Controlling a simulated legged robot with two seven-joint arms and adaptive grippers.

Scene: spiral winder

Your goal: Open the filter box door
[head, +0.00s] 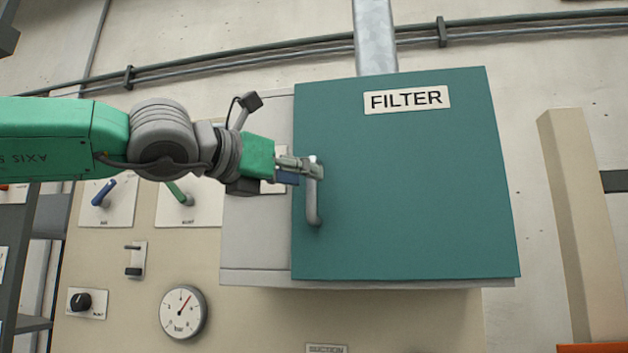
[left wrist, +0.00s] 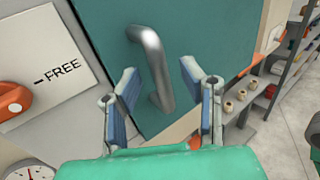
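The teal filter box door (head: 410,190) has a FILTER label and a grey bar handle (head: 313,205) near its left edge. The door looks flat across the box front; I cannot tell if it is slightly ajar. My left gripper (head: 312,167) is at the upper part of the handle in the head view. In the left wrist view, my left gripper (left wrist: 160,76) has its blue-grey fingers spread, with the handle (left wrist: 155,62) in line between them. Neither finger visibly presses on the handle. The door (left wrist: 215,40) fills the background there. My right gripper is out of view.
The grey filter box side (head: 255,235) shows left of the door. A panel with a blue lever (head: 104,192), a green lever (head: 180,194) and a gauge (head: 183,311) lies left and below. A beige post (head: 580,220) stands at right. Shelves (left wrist: 285,70) show in the wrist view.

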